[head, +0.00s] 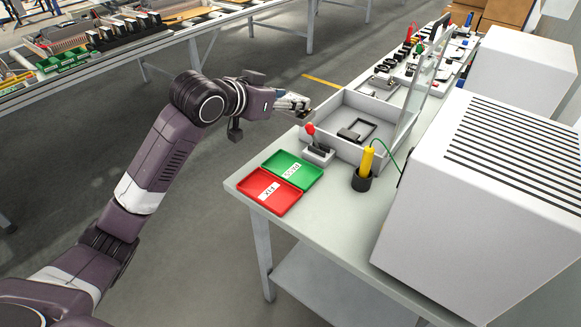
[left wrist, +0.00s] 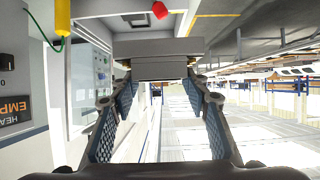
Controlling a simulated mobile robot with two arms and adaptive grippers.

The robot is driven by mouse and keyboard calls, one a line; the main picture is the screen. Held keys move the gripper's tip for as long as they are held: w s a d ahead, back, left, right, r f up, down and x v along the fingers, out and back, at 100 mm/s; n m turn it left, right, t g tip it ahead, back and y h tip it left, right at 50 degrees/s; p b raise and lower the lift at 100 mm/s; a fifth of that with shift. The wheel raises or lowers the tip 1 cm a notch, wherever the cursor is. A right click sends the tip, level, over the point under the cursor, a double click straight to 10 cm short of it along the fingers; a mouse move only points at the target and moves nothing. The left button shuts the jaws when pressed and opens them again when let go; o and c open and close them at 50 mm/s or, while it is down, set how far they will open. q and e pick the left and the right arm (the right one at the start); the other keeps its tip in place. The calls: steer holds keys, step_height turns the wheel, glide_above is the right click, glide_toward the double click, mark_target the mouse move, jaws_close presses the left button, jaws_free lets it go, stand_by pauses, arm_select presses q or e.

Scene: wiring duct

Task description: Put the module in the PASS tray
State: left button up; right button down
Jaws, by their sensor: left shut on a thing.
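My left gripper (head: 304,107) is in the head view, at the left side of the open grey test box and level with its near-left wall. In the left wrist view its two fingers (left wrist: 160,105) are closed on a grey block-shaped module (left wrist: 155,47), held at the fingertips. In the head view the module is mostly hidden by the fingers. The green tray (head: 310,181), with a white label that reads upside down, lies on the near-left table corner. A red tray (head: 252,193) marked FIX adjoins it. Both trays look empty. My right gripper is not in view.
The open grey box (head: 341,104) holds a dark frame. A red-knobbed lever (head: 311,130) and a yellow-handled tool (head: 366,160) in a black holder stand near the trays. A large vented white case (head: 430,215) fills the right. The floor left of the table is clear.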

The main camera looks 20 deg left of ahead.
arm_select(q)
step_height(320, 180, down, 19)
steer(key=shift+r, duration=0.15)
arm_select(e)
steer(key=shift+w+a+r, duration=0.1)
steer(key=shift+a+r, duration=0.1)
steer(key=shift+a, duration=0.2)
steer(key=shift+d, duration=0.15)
arm_select(q)
steer(key=o, duration=1.4)
steer(key=shift+c, duration=0.2)
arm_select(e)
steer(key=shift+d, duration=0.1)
arm_select(q)
steer(key=v, duration=1.2)
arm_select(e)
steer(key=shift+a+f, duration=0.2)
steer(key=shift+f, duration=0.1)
arm_select(q)
steer(key=shift+s, duration=0.1)
